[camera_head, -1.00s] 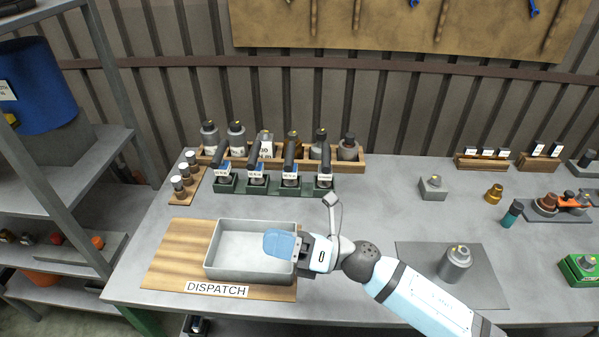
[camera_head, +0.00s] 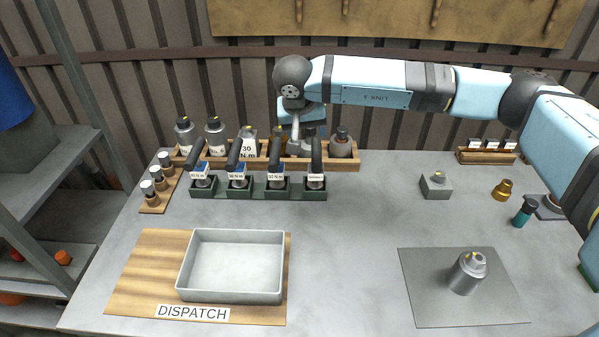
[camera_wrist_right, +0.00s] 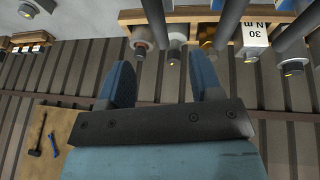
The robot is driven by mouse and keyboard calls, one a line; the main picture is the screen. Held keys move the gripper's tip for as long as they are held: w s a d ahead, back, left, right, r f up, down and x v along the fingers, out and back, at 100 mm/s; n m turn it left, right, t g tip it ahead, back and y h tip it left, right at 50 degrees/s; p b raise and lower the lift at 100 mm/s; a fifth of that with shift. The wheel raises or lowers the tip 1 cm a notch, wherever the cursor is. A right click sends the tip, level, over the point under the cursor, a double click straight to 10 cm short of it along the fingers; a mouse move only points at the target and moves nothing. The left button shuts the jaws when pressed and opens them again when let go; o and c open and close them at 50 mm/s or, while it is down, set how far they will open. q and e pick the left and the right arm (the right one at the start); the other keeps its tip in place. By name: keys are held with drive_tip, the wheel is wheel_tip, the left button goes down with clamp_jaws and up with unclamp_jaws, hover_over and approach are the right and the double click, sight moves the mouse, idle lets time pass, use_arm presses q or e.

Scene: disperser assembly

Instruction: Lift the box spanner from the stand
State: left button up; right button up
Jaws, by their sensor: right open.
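Several tools with dark upright handles stand in a row of green stands (camera_head: 258,190) at the back of the bench. The rightmost tool (camera_head: 316,160) appears to be the box spanner, but its label is too small to read. My right gripper (camera_head: 301,140) is behind the row, close to this handle; my own wrist partly hides it. In the right wrist view, the two blue fingers of the gripper (camera_wrist_right: 161,75) are apart with nothing between them. A dark handle (camera_wrist_right: 156,22) lies beyond the fingertips, roughly in line with the gap. My left gripper is out of view.
A wooden rack (camera_head: 345,163) of grey cylinders stands just behind the tools. An empty grey tray (camera_head: 232,297) sits on the wooden dispatch board (camera_head: 135,285). A grey mat (camera_head: 425,300) holds a metal cylinder (camera_head: 467,272). The middle of the bench is clear.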

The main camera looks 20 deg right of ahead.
sight(316, 151)
drive_tip(key=x, duration=0.4)
drive_tip(key=p+x, duration=0.1)
drive_tip(key=x, duration=0.4)
drive_tip(key=d+x, duration=0.1)
drive_tip(key=x, duration=0.3)
drive_tip(key=shift+w+d, duration=0.15)
drive_tip(key=shift+w, duration=0.35)
drive_tip(key=shift+r, duration=0.1)
clamp_jaws()
